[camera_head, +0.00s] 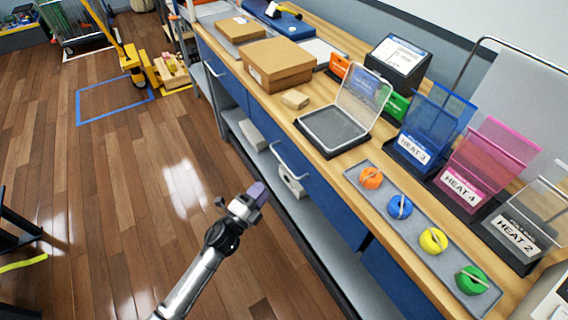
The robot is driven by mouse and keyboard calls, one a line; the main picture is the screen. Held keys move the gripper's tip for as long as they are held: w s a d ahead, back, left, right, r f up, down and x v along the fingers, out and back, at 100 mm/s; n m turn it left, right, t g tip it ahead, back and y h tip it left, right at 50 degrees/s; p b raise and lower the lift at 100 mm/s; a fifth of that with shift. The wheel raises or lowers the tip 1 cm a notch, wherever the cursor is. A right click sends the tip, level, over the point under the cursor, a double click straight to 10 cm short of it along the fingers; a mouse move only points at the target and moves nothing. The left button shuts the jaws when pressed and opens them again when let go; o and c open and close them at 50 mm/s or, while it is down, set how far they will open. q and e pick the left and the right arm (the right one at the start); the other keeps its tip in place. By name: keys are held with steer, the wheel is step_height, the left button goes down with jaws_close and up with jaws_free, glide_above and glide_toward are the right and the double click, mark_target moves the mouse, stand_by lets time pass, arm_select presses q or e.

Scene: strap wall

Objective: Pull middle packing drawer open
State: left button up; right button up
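The packing bench has blue drawer fronts along its side. The middle drawer (325,196) looks shut, its front in line with the bench side, with a pale bar handle (289,163) on it. My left gripper (258,191) is in front of the bench, to the lower left of that handle in the picture and apart from it. Its tip looks purple-grey; I cannot tell whether the fingers are open or shut. Nothing is seen held in it. My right gripper is not in view.
Another blue drawer (223,78) with a handle is farther along the bench. A lower shelf (322,241) runs beneath. A clear-lidded tray (335,130), a cardboard box (278,66) and a grey tray (412,214) of coloured rolls are on top.

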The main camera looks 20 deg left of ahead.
mark_target(283, 161)
arm_select(q)
steer(key=shift+b+x, duration=1.3)
steer(key=shift+x, duration=4.8)
steer(key=c, duration=0.4)
jaws_close()
steer(key=shift+a, duration=0.1)
